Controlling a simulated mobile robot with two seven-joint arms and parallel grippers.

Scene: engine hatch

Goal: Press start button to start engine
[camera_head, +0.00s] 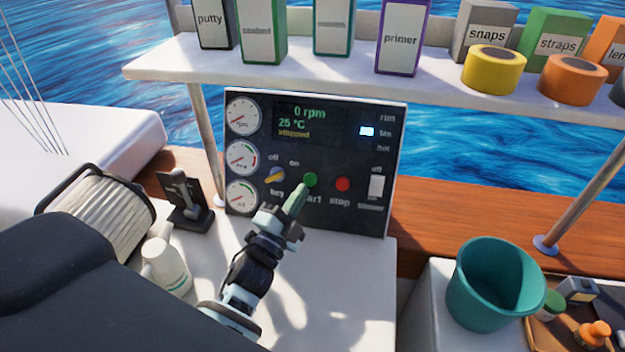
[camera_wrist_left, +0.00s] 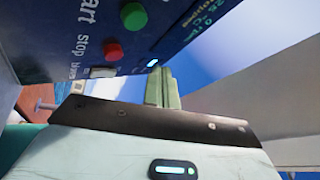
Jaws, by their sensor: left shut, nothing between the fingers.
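The dark engine panel (camera_head: 300,140) stands upright on the white counter. Its display (camera_head: 300,121) reads 0 rpm, 25 °C and "stopped". The green start button (camera_head: 310,180) is between the yellow key switch (camera_head: 274,176) and the red stop button (camera_head: 342,184). My left gripper (camera_head: 298,202) is shut and empty, its pale green fingers pointing at the panel just below the start button. In the left wrist view the start button (camera_wrist_left: 133,16) and stop button (camera_wrist_left: 112,50) show beside the fingertips (camera_wrist_left: 164,88); I cannot tell any contact. My right gripper is out of view.
A white shelf (camera_head: 300,70) with boxes and tape rolls overhangs the panel. A throttle lever (camera_head: 184,195), a rope drum (camera_head: 105,212) and a white bottle (camera_head: 166,268) are to the left. A teal bucket (camera_head: 492,285) and a tray (camera_head: 545,335) are at right.

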